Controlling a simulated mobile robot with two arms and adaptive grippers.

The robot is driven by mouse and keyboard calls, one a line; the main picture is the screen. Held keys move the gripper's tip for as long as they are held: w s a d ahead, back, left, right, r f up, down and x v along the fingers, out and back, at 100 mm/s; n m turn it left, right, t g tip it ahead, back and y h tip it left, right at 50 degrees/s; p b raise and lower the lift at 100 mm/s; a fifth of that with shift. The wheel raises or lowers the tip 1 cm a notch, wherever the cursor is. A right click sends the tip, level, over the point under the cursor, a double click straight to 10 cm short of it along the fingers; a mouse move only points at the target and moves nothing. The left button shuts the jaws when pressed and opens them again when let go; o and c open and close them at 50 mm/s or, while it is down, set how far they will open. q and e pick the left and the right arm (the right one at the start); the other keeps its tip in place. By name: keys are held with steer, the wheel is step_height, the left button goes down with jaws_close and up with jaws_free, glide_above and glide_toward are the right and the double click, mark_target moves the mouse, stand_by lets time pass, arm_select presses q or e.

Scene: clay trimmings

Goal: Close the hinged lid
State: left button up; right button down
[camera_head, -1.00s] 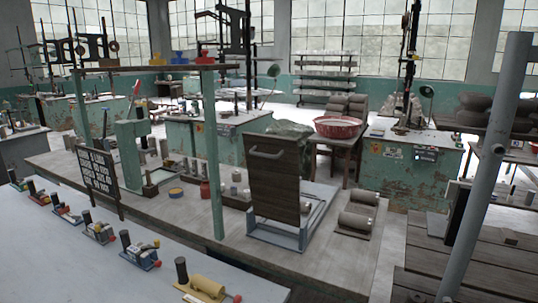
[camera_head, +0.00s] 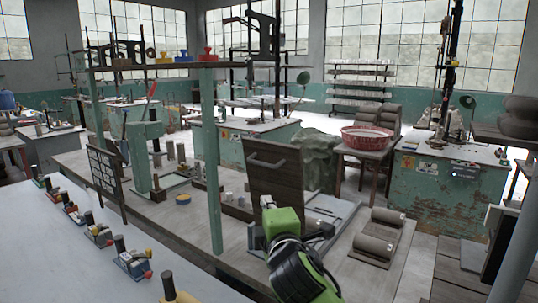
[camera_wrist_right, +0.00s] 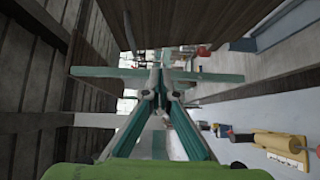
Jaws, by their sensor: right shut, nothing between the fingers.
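The hinged lid (camera_head: 275,178) is a dark wooden panel with a grey bar handle near its top. It stands almost upright at the left of a light grey-blue open frame (camera_head: 335,206) on the long bench. My right gripper (camera_head: 254,236), with its green body, is low in front of the lid's lower part, on the near side. In the right wrist view the right gripper (camera_wrist_right: 160,88) has its fingers together with nothing between them. The lid (camera_wrist_right: 150,22) fills the top of that view, apart from the fingertips. My left gripper is not in view.
A green post (camera_head: 210,160) holds a shelf left of the lid. A rack of grey rolls (camera_head: 378,238) lies right of the frame, and a red basin (camera_head: 367,138) stands on a stool behind. Small tools line the near table (camera_head: 100,270).

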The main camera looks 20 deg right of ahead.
steer(key=n+t, duration=0.1)
glide_toward(267, 145)
steer(key=shift+n+h, duration=0.3)
steer(key=w+p, duration=0.4)
steer(key=w, duration=0.1)
steer(key=shift+w+r, duration=0.1)
steer(key=shift+r, duration=0.1)
steer(key=shift+w+d, duration=0.2)
steer(key=shift+d, duration=0.2)
steer(key=shift+a, duration=0.1)
